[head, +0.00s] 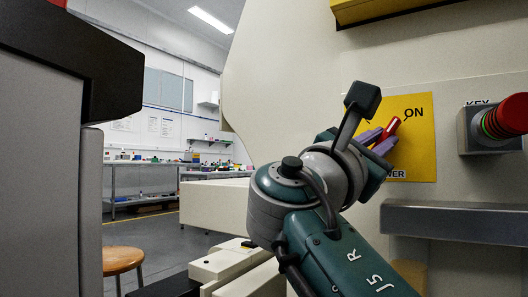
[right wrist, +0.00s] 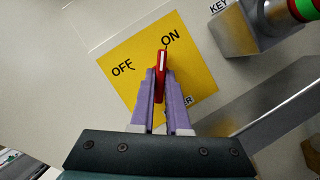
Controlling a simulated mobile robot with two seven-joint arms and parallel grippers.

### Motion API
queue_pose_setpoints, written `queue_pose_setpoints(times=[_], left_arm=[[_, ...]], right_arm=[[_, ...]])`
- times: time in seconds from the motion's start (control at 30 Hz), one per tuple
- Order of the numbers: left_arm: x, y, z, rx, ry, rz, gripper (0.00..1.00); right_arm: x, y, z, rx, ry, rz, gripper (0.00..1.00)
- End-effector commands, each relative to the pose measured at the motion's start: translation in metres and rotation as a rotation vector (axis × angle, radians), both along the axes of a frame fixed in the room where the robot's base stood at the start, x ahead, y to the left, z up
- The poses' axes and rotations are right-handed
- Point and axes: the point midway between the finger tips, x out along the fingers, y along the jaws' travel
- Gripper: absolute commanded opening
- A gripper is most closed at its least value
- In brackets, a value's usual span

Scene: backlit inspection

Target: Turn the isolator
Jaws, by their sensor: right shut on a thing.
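The isolator has a red handle with a white line on a yellow plate. The handle (right wrist: 161,75) shows in the right wrist view, with its white-lined end toward the word ON; OFF is to its left on the plate (right wrist: 200,75). In the head view, the handle (head: 388,128) tilts up to the right, toward ON on the plate (head: 423,150). My right gripper (right wrist: 160,85) has its purple fingers shut on the handle, one on each side. It also shows in the head view (head: 384,136), where my wrist covers the plate's left part. My left gripper is out of view.
Right of the plate, a grey box marked KEY (head: 478,128) carries a red knob (head: 512,114) with a green ring. A grey metal ledge (head: 470,218) juts out below. A wooden stool (head: 122,261) and workbenches stand at the left.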

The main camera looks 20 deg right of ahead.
Motion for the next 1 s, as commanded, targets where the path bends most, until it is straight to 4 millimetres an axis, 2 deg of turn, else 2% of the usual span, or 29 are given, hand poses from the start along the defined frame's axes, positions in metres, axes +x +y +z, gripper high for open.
queue_pose_setpoints(times=[0.37, 0.9, 0.93, 1.0], left_arm=[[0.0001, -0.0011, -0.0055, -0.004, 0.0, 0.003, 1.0], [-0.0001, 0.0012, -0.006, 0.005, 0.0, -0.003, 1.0], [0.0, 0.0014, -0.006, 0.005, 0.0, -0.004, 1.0], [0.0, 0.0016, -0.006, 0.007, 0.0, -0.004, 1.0]], right_arm=[[0.0013, 0.0007, -0.0005, 0.102, -0.113, 0.002, 0.0], [0.0012, 0.0005, -0.0006, 0.116, -0.128, 0.002, 0.0], [0.0012, 0.0005, -0.0006, 0.116, -0.128, 0.002, 0.17], [0.0012, 0.0005, -0.0003, 0.116, -0.129, 0.001, 0.25]])
